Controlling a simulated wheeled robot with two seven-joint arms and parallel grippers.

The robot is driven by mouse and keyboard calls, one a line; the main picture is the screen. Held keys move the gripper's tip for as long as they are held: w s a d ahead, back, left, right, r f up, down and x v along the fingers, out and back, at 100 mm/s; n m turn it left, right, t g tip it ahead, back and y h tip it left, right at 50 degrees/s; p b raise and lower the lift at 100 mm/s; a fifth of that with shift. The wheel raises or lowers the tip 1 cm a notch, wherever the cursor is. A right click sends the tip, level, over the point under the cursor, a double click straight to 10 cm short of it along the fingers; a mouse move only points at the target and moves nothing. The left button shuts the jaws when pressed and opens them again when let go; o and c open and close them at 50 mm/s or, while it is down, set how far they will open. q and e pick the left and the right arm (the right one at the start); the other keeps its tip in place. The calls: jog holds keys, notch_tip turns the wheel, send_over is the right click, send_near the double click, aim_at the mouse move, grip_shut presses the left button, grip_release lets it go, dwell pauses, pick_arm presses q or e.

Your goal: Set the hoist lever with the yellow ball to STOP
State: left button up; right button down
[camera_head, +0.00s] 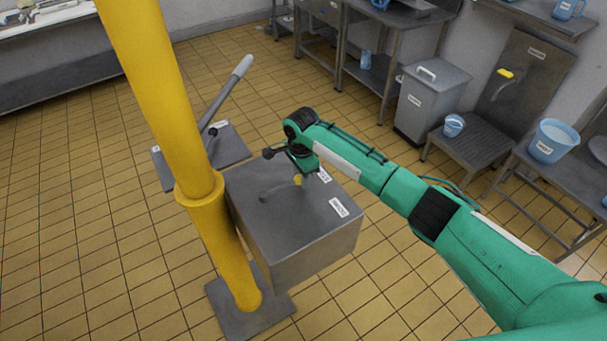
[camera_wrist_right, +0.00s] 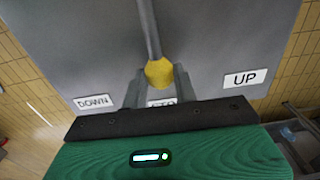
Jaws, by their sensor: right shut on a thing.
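The hoist lever is a thin grey rod ending in a yellow ball (camera_head: 297,180), on top of a grey metal box (camera_head: 290,236). In the right wrist view the yellow ball (camera_wrist_right: 159,72) sits between the two fingers of my right gripper (camera_wrist_right: 160,88), which is shut on it. The lever points at the middle label (camera_wrist_right: 162,103), partly hidden by the gripper, with only some letters showing. The DOWN label (camera_wrist_right: 93,102) is to its left and the UP label (camera_wrist_right: 245,79) to its right. My left gripper is not in view.
A yellow post (camera_head: 185,110) stands close beside the box, on its left. Behind it is a plate with a long grey-handled lever (camera_head: 225,92). A grey bin (camera_head: 428,105) and tables line the back right. Tiled floor is free at the lower left.

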jog(key=c, duration=1.1)
grip_release()
jog(key=shift+a, duration=0.1)
jog(key=shift+r, duration=0.1)
notch_tip(320, 180, up, 14)
jog(key=b, duration=0.4)
jog(key=shift+f, duration=0.2)
jog(key=shift+s+f, duration=0.1)
jog(key=shift+s, duration=0.05)
